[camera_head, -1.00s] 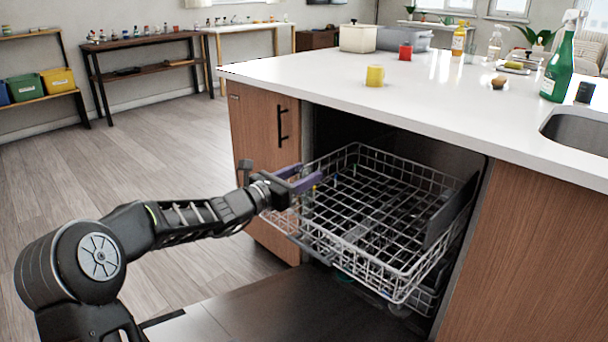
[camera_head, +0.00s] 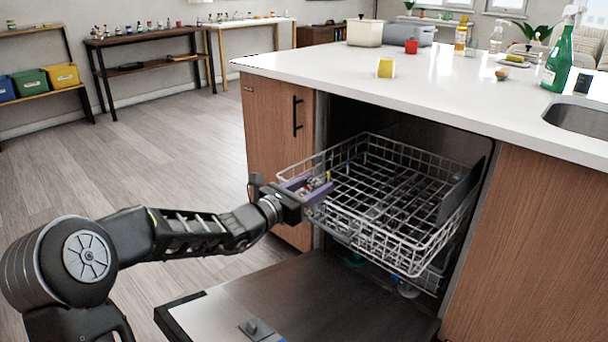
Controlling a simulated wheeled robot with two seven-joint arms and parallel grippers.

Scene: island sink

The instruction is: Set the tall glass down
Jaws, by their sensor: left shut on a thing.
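My left gripper (camera_head: 312,188), with purple fingers, is at the left front part of the pulled-out upper dishwasher rack (camera_head: 420,262). It is shut on a small-looking thing (camera_head: 321,182) with clear, red and yellow patches between the fingers. This appears to be the tall glass, but its outline is hard to make out and the fingers partly cover it. I cannot tell whether it touches the rack wires. My right gripper is out of view.
The open dishwasher door (camera_head: 300,300) lies below the rack. A green item (camera_head: 354,260) and a clear item (camera_head: 407,289) show under the rack. The white counter (camera_head: 330,70) above carries a yellow cup (camera_head: 386,68), a red cup (camera_head: 411,46) and a green spray bottle (camera_head: 557,62). The rack's middle looks empty.

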